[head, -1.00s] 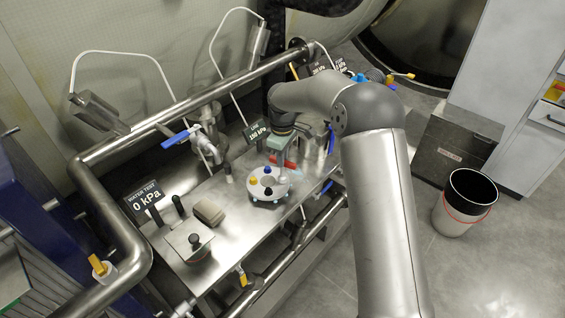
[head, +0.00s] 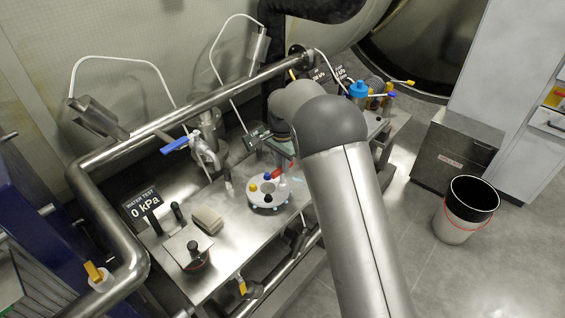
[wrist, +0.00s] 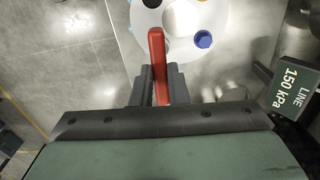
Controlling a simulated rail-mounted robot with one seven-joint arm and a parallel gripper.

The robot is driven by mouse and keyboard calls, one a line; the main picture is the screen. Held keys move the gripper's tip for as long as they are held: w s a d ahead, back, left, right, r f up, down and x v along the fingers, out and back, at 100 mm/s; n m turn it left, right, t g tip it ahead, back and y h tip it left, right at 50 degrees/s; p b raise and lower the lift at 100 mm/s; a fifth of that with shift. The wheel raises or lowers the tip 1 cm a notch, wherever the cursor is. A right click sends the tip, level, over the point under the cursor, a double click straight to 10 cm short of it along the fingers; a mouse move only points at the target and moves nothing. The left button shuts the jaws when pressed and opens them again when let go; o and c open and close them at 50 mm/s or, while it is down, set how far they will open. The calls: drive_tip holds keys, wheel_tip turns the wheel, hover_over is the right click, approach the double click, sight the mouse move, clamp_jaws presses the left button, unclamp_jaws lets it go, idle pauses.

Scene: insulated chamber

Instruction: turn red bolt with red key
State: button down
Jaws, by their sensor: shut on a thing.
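My gripper (wrist: 158,76) is shut on the red key (wrist: 157,52), a long red bar that points away from the jaws in the wrist view. The key also shows in the head view (head: 283,168), at the back right edge of a white round holder (head: 281,197). In the wrist view the key's far end overlaps the holder (wrist: 228,18); I cannot tell if they touch. The holder carries a blue knob (wrist: 203,39), a yellow knob (head: 253,188) and a black knob (head: 268,199). My arm partly hides the gripper in the head view. I cannot make out a red bolt.
A "150 kPa" sign (wrist: 291,87) stands close to the gripper's right in the wrist view. A pipe (head: 235,84) with a blue-handled valve (head: 175,145) runs behind the steel bench (head: 227,240). Blue and yellow fittings (head: 358,89) stand at the far right. A bin (head: 468,205) stands on the floor.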

drive_tip(key=shift+r, duration=0.1)
drive_tip(key=shift+r+p, duration=1.6)
drive_tip(key=shift+r, duration=0.85)
